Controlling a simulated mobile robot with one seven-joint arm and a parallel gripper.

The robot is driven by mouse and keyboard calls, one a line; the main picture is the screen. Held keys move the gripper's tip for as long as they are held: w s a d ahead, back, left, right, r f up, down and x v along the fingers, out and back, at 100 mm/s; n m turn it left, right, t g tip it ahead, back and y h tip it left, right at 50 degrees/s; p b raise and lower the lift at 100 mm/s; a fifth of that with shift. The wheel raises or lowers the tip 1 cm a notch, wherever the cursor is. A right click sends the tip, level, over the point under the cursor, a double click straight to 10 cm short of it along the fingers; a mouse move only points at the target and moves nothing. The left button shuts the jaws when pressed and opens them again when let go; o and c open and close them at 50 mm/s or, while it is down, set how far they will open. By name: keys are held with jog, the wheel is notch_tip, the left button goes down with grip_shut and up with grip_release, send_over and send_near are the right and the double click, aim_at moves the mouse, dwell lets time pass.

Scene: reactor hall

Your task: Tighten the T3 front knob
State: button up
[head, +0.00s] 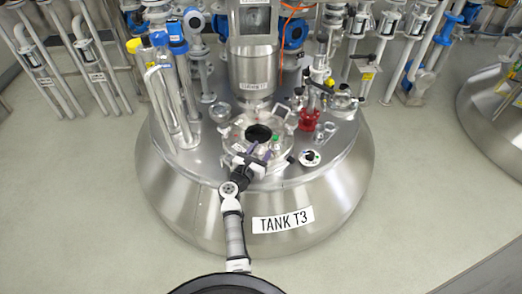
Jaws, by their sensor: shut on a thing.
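Tank T3 (187,205) is a wide steel vessel with a "TANK T3" label on its front. A round hatch (232,132) with a dark opening or sight glass (258,133) sits on its top.
A steel column (254,70) marked "TANK T3" rises behind the hatch. A red fitting (309,119) and a round black-and-white fitting (310,157) stand to the right. Pipes (175,100) stand at the left. The floor in front is clear.

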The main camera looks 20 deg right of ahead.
jog(key=shift+f+m+g+h+b, duration=0.1)
jog(key=shift+m+g+h+b, duration=0.3)
jog(key=shift+m+g+b, duration=0.1)
jog(key=shift+m+g+h+b, duration=0.3)
jog(key=shift+g+h, duration=0.1)
jog(key=shift+g, duration=0.1)
jog(key=o, duration=1)
jog(key=p+v, duration=0.2)
jog(key=v, duration=1.1)
jog(key=shift+s+a, duration=0.25)
jog(key=shift+a, duration=0.1)
